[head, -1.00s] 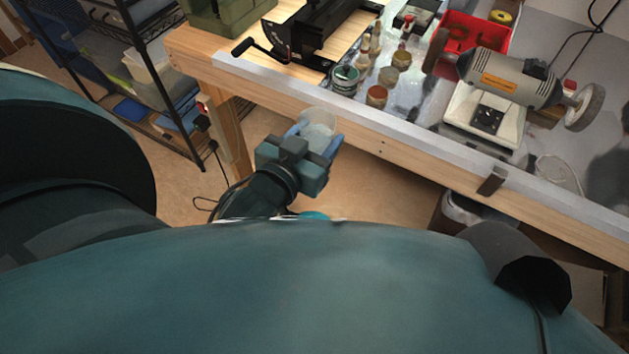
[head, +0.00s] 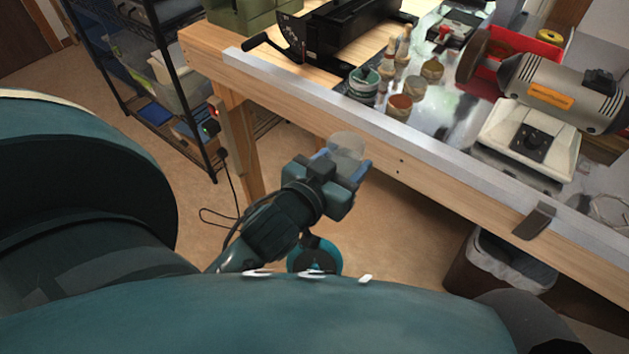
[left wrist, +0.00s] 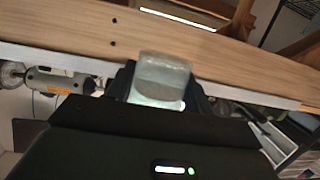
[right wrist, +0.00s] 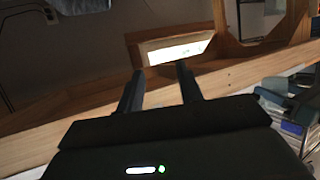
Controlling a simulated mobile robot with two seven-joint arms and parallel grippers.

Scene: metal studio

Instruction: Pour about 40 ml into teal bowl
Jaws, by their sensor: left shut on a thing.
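My left gripper (head: 341,164) is shut on a clear cup (head: 347,146), in front of the workbench's near edge. In the left wrist view the cup (left wrist: 164,76) shows between the fingers, with a greyish, translucent content; its level is hard to read. My right gripper (right wrist: 160,80) shows only in the right wrist view; its two fingers are apart with nothing between them. I cannot make out a teal bowl for certain in any view. A round teal shape low in the head view is partly hidden by my body, and I cannot tell what it is.
The wooden workbench (head: 300,104) holds a bench grinder (head: 545,105), a black machine with a crank (head: 345,35), a green-rimmed jar (head: 363,85) and several small bottles. A bin (head: 500,265) stands under it at right. A wire shelf (head: 150,75) stands at left.

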